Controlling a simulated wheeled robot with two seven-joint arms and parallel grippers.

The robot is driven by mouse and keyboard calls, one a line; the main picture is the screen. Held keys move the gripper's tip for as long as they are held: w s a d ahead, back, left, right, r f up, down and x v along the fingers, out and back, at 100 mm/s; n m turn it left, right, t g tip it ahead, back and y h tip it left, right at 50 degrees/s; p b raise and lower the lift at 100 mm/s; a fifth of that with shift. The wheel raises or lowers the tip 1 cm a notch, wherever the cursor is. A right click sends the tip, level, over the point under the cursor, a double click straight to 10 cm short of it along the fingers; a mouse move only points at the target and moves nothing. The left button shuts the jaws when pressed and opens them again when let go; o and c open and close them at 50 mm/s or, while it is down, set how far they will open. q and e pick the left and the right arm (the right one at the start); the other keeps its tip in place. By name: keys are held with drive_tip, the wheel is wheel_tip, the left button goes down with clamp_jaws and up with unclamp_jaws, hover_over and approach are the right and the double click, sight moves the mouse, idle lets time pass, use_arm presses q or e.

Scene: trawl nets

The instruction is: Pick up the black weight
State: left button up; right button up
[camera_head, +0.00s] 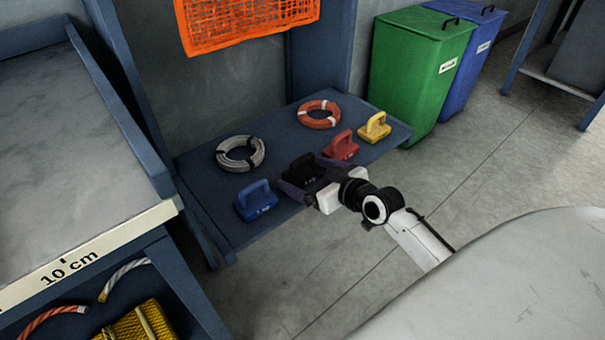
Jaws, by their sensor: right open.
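The black weight (302,169) stands on the blue-grey shelf (240,226), between the blue weight (256,201) and the red weight (341,146). It has a loop handle on top. My right gripper (298,189) reaches in from the right and is open at the black weight's near side. The gripper hides the lower part of the weight. I cannot tell whether the fingers touch it. My left gripper is not in view.
A yellow weight (375,127), a grey rope coil (240,154) and an orange ring (319,114) also lie on the shelf. Green (415,70) and blue (482,55) bins stand right. A workbench (75,150) flanks the left.

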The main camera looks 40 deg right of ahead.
drive_tip(key=shift+c, duration=0.4)
drive_tip(key=c, duration=1.8)
drive_tip(key=shift+w+r, duration=0.1)
drive_tip(key=shift+r, duration=0.25)
drive_tip(key=shift+c, duration=0.7)
